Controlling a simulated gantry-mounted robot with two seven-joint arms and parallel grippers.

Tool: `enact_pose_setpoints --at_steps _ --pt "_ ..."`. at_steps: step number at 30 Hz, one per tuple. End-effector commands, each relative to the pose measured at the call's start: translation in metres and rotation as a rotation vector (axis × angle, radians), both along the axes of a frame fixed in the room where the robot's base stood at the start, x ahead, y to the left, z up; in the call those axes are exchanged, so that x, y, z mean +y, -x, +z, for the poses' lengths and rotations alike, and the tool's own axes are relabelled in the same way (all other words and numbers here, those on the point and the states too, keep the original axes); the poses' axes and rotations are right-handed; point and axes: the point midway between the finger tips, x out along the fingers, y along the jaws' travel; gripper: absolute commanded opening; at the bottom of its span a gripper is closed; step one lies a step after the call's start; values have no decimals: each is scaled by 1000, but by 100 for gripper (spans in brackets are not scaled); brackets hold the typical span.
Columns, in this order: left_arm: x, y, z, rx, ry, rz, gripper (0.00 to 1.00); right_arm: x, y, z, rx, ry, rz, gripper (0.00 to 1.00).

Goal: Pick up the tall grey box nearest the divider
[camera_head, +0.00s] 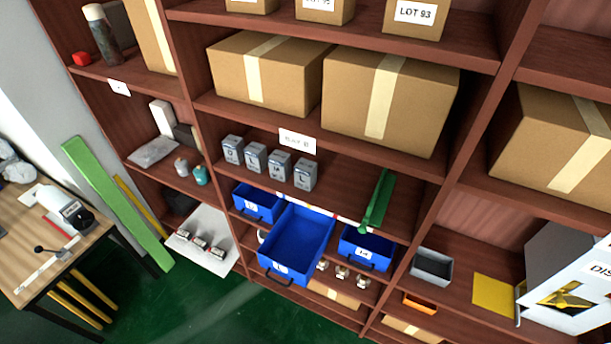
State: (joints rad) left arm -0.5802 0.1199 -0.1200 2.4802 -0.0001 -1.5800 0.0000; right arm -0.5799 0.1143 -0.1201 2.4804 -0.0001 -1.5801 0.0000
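Several tall grey boxes stand upright in a row on the middle shelf, each with a letter-like label on the front. The rightmost grey box (305,174) is the closest of the row to a green upright strip (376,203), which looks like a divider, with bare shelf between them. To its left stand another grey box (279,166), then one more (255,157), and the leftmost grey box (232,149) is near the shelf's left side panel. Neither of my grippers shows in this view.
Below the boxes a blue drawer (295,242) sticks out, between two other blue bins (258,201) and (366,247). Large cartons (390,95) fill the shelf above.

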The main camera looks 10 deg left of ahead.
Motion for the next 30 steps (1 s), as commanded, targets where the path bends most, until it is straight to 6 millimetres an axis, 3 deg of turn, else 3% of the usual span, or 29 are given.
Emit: enact_pose_setpoints --at_steps 8,20,30 --pt "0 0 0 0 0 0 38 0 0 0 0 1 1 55" --pt "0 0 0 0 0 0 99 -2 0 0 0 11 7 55" --pt "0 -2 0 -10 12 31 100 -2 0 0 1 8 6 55"
